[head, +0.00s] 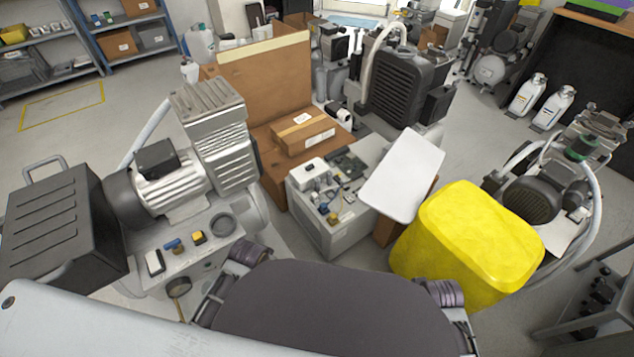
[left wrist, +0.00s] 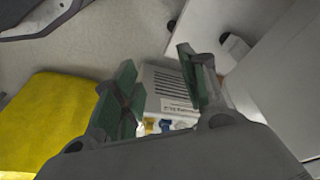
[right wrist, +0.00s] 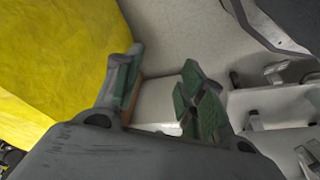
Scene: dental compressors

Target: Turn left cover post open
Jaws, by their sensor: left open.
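I cannot pick out a left cover post for certain in any view. In the head view a light grey unit (head: 335,215) with an exposed circuit board stands in the middle, with a white tilted panel (head: 403,174) at its right. My left gripper (left wrist: 157,60) is open and empty. Beyond its green-padded fingers is a pale box (left wrist: 168,88) with slots, a label and small blue and yellow parts. My right gripper (right wrist: 162,60) is open, with its green-padded fingers apart and nothing seen between them. Neither gripper's fingers show in the head view.
A compressor (head: 185,180) stands at left, another (head: 540,195) at right. Cardboard boxes (head: 265,75) stand behind. Floor is free at far left.

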